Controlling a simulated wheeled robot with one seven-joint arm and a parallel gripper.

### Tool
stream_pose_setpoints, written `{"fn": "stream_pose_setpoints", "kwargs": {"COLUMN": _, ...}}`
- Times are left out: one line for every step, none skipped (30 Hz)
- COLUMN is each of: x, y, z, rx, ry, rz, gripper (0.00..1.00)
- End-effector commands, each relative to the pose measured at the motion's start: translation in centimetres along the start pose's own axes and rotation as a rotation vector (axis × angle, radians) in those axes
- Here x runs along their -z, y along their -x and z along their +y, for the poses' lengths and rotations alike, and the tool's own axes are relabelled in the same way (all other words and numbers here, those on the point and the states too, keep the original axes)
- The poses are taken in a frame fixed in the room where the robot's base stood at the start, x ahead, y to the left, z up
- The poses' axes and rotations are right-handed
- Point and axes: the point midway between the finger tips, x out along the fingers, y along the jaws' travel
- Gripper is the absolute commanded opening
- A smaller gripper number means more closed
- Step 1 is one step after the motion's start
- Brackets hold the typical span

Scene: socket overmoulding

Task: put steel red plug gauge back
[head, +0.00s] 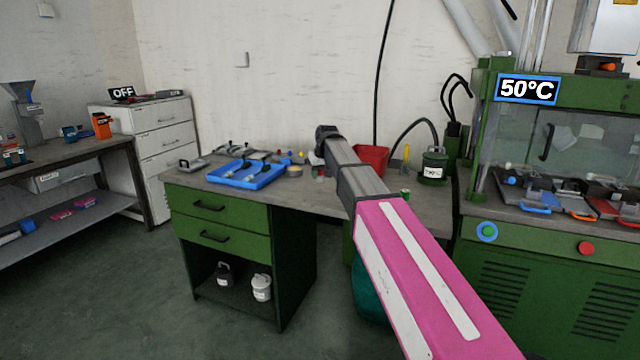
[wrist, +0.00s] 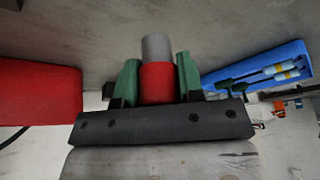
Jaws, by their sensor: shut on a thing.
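The plug gauge (wrist: 157,82) is a short cylinder with a red body and a steel grey end. In the wrist view it sits between the green fingers of my gripper (wrist: 158,80), which are shut on its red part. Its steel end points away from the gripper towards the grey tabletop. In the head view my arm (head: 365,183) reaches over the workbench (head: 325,199), and its far end hides the gripper and the gauge. I cannot tell whether the gauge touches the tabletop.
A blue tray (head: 246,175) holding several tools lies left on the bench; it also shows in the wrist view (wrist: 262,72). A red bin (head: 372,160) stands behind my arm. A dark green canister (head: 433,167) stands at the right, beside the green press (head: 530,235).

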Motion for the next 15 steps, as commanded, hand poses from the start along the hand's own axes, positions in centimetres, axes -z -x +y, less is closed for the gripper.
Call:
{"fn": "stream_pose_setpoints", "kwargs": {"x": 0.0, "y": -0.1, "z": 0.2, "rx": 0.000, "ry": 0.000, "rz": 0.000, "gripper": 0.08}}
{"fn": "stream_pose_setpoints", "kwargs": {"x": 0.0, "y": -0.2, "z": 0.2, "rx": 0.000, "ry": 0.000, "rz": 0.000, "gripper": 0.08}}
{"fn": "stream_pose_setpoints", "kwargs": {"x": -0.1, "y": -0.4, "z": 0.2, "rx": 0.000, "ry": 0.000, "rz": 0.000, "gripper": 0.08}}
{"fn": "stream_pose_setpoints", "kwargs": {"x": -0.2, "y": -0.6, "z": 0.2, "rx": 0.000, "ry": 0.001, "rz": 0.000, "gripper": 0.08}}
{"fn": "stream_pose_setpoints", "kwargs": {"x": -0.3, "y": -0.8, "z": 0.2, "rx": 0.000, "ry": 0.001, "rz": 0.000, "gripper": 0.08}}
{"fn": "stream_pose_setpoints", "kwargs": {"x": -0.5, "y": -1.2, "z": 0.2, "rx": 0.000, "ry": 0.001, "rz": 0.001, "gripper": 0.08}}
{"fn": "stream_pose_setpoints", "kwargs": {"x": -0.6, "y": -1.6, "z": 0.2, "rx": 0.000, "ry": 0.001, "rz": 0.001, "gripper": 0.08}}
{"fn": "stream_pose_setpoints", "kwargs": {"x": -0.8, "y": -2.0, "z": 0.2, "rx": 0.000, "ry": 0.001, "rz": 0.000, "gripper": 0.08}}
{"fn": "stream_pose_setpoints", "kwargs": {"x": -1.1, "y": -2.6, "z": 0.2, "rx": 0.000, "ry": 0.001, "rz": -0.001, "gripper": 0.08}}
{"fn": "stream_pose_setpoints", "kwargs": {"x": -1.2, "y": -3.0, "z": 0.2, "rx": 0.000, "ry": 0.001, "rz": -0.001, "gripper": 0.08}}
{"fn": "stream_pose_setpoints", "kwargs": {"x": -1.4, "y": -3.3, "z": 0.2, "rx": 0.000, "ry": 0.001, "rz": -0.001, "gripper": 0.08}}
{"fn": "stream_pose_setpoints", "kwargs": {"x": -1.4, "y": -3.6, "z": 0.2, "rx": 0.000, "ry": 0.001, "rz": 0.001, "gripper": 0.08}}
{"fn": "stream_pose_setpoints", "kwargs": {"x": -1.5, "y": -3.8, "z": 0.2, "rx": 0.000, "ry": 0.001, "rz": 0.001, "gripper": 0.08}}
{"fn": "stream_pose_setpoints", "kwargs": {"x": -1.5, "y": -3.8, "z": 0.2, "rx": 0.000, "ry": 0.001, "rz": 0.002, "gripper": 0.08}}
{"fn": "stream_pose_setpoints", "kwargs": {"x": -1.5, "y": -3.9, "z": 0.2, "rx": 0.000, "ry": 0.001, "rz": 0.002, "gripper": 0.08}}
